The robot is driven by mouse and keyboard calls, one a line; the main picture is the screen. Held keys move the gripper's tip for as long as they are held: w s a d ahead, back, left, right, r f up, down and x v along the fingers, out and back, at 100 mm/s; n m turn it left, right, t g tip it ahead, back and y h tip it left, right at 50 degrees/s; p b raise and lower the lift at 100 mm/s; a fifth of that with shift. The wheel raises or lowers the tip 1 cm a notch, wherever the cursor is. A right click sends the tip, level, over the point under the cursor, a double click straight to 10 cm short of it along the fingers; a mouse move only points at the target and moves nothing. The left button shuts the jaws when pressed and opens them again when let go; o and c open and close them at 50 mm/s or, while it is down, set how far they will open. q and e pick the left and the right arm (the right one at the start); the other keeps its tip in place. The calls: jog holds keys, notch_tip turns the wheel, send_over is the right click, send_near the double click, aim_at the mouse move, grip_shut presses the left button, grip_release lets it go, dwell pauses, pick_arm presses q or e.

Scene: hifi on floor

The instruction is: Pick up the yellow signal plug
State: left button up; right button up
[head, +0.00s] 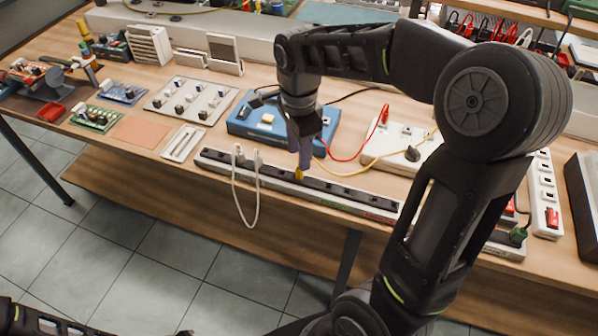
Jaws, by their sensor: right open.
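The yellow signal plug (299,174) is a small yellow piece at the long black socket strip (340,189) near the bench's front edge. My right gripper (300,168) points down over the plug from above. Its jaws are open, with the fingertips right at the plug; I cannot tell whether they touch it. The fingers partly cover the plug, and how it sits in the strip is hidden. Part of my left arm shows at the bottom left, but its gripper is out of view.
A blue instrument (244,123) stands behind the strip. A white box (402,147) with red and yellow leads is to its right. A white cable (254,205) loops off the front edge. A grey panel with knobs (190,101) and circuit boards (95,118) lie to the left.

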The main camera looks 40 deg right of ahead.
aim_at(300, 175)
jog(key=shift+f, duration=0.5)
notch_tip(300, 175, down, 5)
jog(key=shift+d+f+p, duration=0.1)
jog(key=shift+p, duration=0.35)
jog(key=shift+c, duration=0.4)
grip_shut()
